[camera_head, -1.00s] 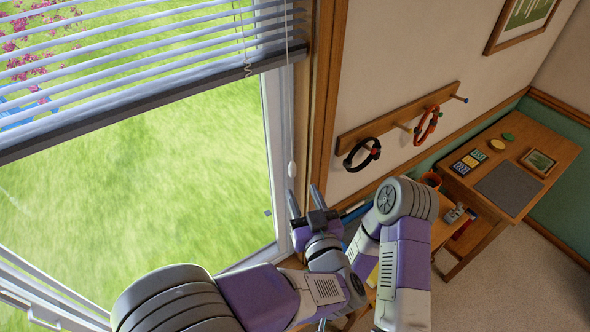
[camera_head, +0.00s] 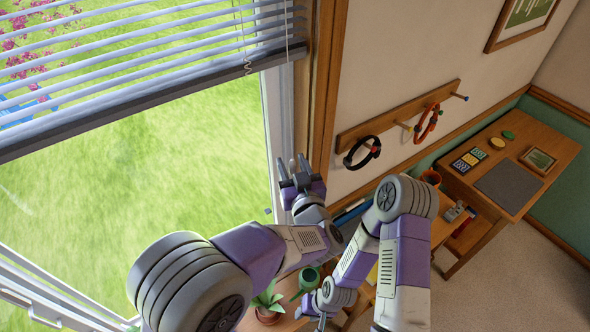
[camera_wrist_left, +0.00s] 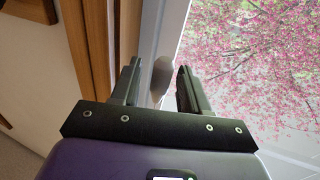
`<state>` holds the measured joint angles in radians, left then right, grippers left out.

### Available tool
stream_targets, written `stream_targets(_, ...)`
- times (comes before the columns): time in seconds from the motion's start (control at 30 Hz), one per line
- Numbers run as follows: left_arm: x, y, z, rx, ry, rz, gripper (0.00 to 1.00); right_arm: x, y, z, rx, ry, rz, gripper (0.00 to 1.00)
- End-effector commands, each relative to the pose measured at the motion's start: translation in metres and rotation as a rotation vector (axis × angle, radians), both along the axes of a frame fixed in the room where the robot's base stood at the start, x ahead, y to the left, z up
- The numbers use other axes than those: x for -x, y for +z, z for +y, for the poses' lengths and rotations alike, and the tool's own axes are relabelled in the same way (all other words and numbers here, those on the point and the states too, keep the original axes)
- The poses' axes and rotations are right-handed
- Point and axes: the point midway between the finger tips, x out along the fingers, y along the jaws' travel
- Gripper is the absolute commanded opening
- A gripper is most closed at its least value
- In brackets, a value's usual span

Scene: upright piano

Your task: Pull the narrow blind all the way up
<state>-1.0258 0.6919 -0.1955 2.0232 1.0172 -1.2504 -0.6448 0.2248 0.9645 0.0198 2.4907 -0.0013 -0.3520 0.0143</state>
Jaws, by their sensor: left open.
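The blind with pale slats (camera_head: 130,62) hangs across the upper part of the window, with its dark bottom rail (camera_head: 150,97) tilted in the picture and bare glass below. A thin pale cord (camera_head: 287,40) hangs at its right end. My left gripper (camera_head: 291,168) is open, pointing up beside the window frame at the cord's lower end. In the left wrist view, a pale rounded cord pull (camera_wrist_left: 162,75) shows between the open fingers; I cannot tell whether they touch it. My right gripper (camera_head: 322,316) is low at the bottom, its fingers too small to read.
A wooden peg rail (camera_head: 400,118) with a black ring and an orange ring is on the wall to the right. A desk (camera_head: 545,185) stands beyond it. A potted plant (camera_head: 268,302) and a green watering can (camera_head: 308,281) are below my left arm.

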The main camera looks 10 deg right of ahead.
Motion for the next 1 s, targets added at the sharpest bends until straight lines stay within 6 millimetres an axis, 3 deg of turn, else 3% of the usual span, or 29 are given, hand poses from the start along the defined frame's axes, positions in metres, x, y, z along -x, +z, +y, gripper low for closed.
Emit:
stream_targets(0.13, 0.0, 0.0, 0.0, 0.0, 0.0, 0.0, 0.42, 0.0, 0.0, 0.0, 0.0, 0.0, 0.0, 0.4)
stream_targets(0.4, 0.0, 0.0, 0.0, 0.0, 0.0, 0.0, 0.0, 0.0, 0.0, 0.0, 0.0, 0.0, 0.0, 0.4)
stream_targets(0.67, 0.0, -0.007, 0.0, -0.001, 0.0, 0.0, 0.0, 0.0, -0.006, 0.0, 0.0, 0.0, 0.0, 0.4)
stream_targets(1.0, 0.001, -0.062, 0.0, -0.002, -0.002, 0.003, 0.0, 0.0, -0.05, 0.0, 0.0, 0.0, 0.0, 0.4)
